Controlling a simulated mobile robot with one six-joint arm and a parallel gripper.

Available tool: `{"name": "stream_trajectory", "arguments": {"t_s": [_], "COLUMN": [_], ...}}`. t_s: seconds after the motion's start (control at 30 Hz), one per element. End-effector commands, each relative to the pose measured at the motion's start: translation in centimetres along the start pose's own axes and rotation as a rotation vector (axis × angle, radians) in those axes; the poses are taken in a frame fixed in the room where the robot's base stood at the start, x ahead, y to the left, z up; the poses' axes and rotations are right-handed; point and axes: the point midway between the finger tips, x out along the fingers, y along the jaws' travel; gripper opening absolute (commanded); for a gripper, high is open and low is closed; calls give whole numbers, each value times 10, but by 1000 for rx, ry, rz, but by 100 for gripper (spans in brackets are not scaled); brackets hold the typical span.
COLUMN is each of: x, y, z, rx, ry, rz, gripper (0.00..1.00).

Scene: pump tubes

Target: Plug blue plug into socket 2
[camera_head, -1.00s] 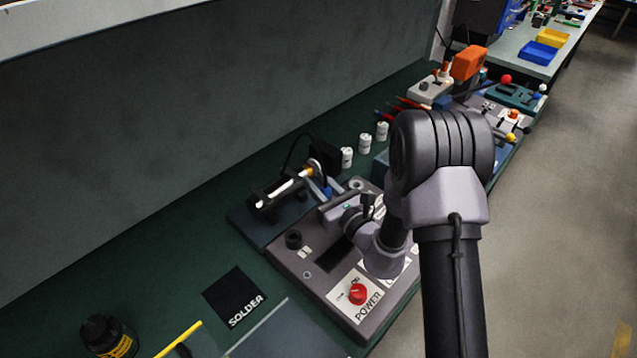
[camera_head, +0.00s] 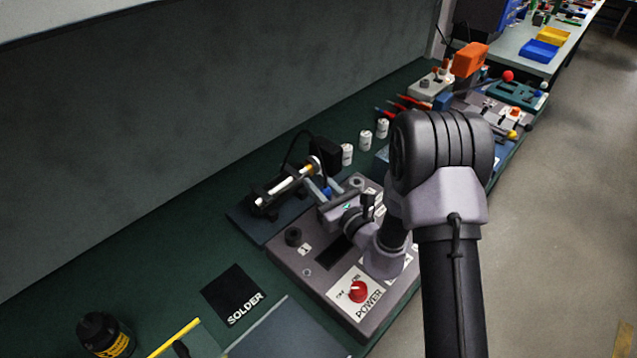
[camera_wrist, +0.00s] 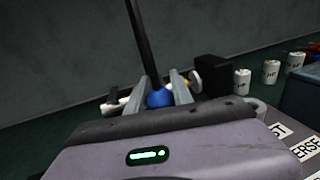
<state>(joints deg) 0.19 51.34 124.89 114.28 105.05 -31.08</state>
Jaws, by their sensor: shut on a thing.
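The blue plug (camera_wrist: 159,98) sits between the two grey fingers of my gripper (camera_wrist: 160,88) in the wrist view, with a black cable rising from it. My gripper is shut on it. In the head view the blue plug (camera_head: 327,192) is a small blue spot between the fingers of my gripper (camera_head: 324,186), by the back edge of the grey power panel (camera_head: 285,262). A black round socket (camera_head: 293,237) is on the panel's left, beside a label that looks like 1. Another round fitting (camera_head: 357,183) is at the back. I cannot tell which is socket 2.
White cans (camera_head: 365,142) stand further back. A red power knob (camera_head: 358,292) is at the panel's front. The black solder mat (camera_head: 234,295) lies left.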

Motion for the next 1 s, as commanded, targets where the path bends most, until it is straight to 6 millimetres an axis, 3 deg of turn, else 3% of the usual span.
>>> {"name": "stream_trajectory", "arguments": {"t_s": [1.0], "x": [0], "y": [0], "z": [-26], "rx": [0], "ry": [1], "rz": [0], "gripper": [0]}}
